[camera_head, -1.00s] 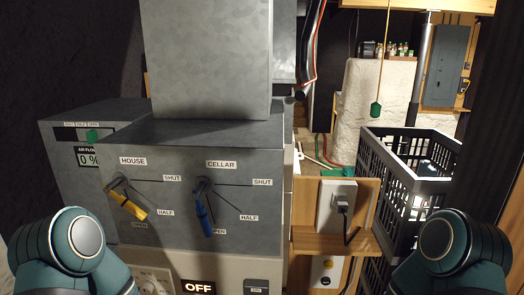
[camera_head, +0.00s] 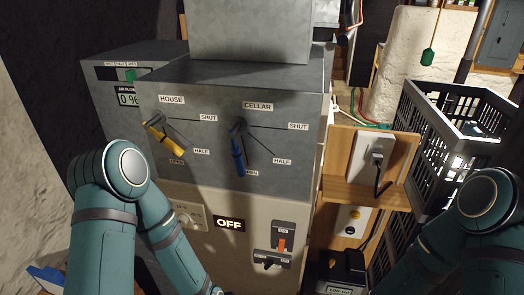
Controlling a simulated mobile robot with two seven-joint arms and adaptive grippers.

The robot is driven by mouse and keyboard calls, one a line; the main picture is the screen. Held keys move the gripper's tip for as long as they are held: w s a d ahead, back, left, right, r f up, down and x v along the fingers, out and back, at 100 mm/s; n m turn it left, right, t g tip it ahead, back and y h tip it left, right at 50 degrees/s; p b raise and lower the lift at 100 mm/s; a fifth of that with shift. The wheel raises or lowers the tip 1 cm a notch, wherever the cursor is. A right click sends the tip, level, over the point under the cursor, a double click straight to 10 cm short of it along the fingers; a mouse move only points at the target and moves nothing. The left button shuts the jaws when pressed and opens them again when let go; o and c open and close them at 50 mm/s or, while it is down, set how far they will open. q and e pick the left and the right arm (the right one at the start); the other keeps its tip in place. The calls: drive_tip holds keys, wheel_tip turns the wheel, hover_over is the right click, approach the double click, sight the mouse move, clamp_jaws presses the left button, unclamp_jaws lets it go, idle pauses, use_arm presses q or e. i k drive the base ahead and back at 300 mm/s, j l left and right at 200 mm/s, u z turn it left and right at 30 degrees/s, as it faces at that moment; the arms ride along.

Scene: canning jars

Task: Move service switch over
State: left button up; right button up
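On the lower cream front of the grey unit, right of the lit OFF display (camera_head: 229,224), is a small panel with an orange-red switch (camera_head: 282,244). Just below it is a plate with a black switch or lever (camera_head: 268,263). Their small labels are too blurred to read, so I cannot tell which is the service switch. My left arm reaches down past the unit's lower left front, and my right arm is at the lower right. Both grippers are outside the frame, and neither arm touches the switches.
Above are a yellow HOUSE lever (camera_head: 165,140) and a blue CELLAR lever (camera_head: 238,155), both pointing near OPEN. A dial (camera_head: 186,217) is left of the display. A wooden shelf (camera_head: 362,192) with a plugged outlet (camera_head: 376,156) and a black crate (camera_head: 447,120) stand to the right.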

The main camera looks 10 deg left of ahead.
sight(282, 241)
drive_tip(key=k+j+z, duration=0.15)
drive_tip(key=j, duration=0.2)
drive_tip(key=k+z, duration=0.1)
drive_tip(key=z, duration=0.25)
drive_tip(key=k+z, duration=0.15)
drive_tip(key=z, duration=0.2)
drive_tip(key=k+l+z, duration=0.1)
drive_tip(key=z, duration=0.25)
